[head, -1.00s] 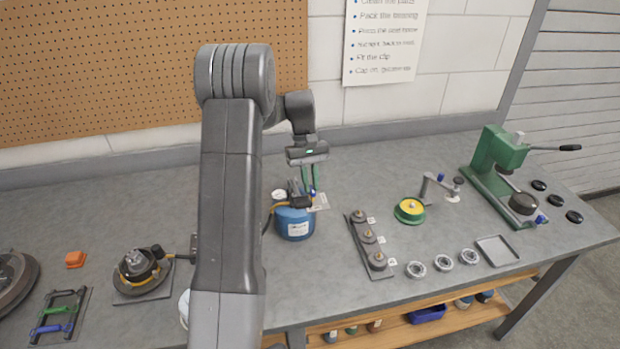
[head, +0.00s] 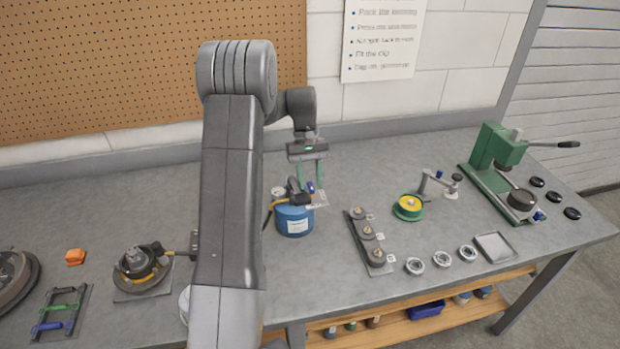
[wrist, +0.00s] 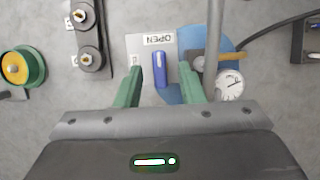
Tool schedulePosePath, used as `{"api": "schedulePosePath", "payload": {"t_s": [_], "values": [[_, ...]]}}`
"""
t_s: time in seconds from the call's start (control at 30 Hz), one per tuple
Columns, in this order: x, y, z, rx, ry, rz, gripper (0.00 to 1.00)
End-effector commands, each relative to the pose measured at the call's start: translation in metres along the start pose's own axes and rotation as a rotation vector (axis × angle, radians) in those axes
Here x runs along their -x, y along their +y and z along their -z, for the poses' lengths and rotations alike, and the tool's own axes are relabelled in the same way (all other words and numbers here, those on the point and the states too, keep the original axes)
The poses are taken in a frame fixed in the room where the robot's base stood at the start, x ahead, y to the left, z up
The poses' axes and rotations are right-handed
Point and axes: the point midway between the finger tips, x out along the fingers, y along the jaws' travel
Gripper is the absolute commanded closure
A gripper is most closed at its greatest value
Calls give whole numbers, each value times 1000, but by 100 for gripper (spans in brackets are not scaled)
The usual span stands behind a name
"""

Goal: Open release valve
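The release valve is a blue lever (wrist: 159,69) by a white plate marked OPEN (wrist: 159,40) in the wrist view. In the head view the lever (head: 310,187) shows small at the top of a blue canister (head: 294,222). The canister (wrist: 196,45) also shows in the wrist view, with a white dial gauge (wrist: 230,83) on it. My gripper (wrist: 163,72) is open, its green fingers on either side of the lever with gaps between. In the head view my gripper (head: 308,180) hangs above the canister. Whether the fingertips reach down to the lever's height is unclear.
A plate with several brass-topped parts (head: 369,243) lies right of the canister. A green and yellow spool (head: 408,207) and a green press (head: 495,165) stand farther right. A hub on a plate (head: 140,268) lies to the left. A hose runs from the canister.

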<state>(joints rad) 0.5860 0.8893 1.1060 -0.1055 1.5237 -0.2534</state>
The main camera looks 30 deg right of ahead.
Motion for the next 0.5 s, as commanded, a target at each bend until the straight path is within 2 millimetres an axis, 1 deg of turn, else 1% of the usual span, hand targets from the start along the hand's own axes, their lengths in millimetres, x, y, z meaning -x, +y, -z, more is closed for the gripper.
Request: {"api": "schedulePosePath", "payload": {"t_s": [0.17, 0.27, 0.37, 0.5], "values": [[1, 0, 0, 0, 0, 0, 65], [8, 0, 1, 0, 1, 0, 65], [24, 0, 1, 0, 2, -1, 65], [56, 0, 1, 0, 5, -1, 65]]}}
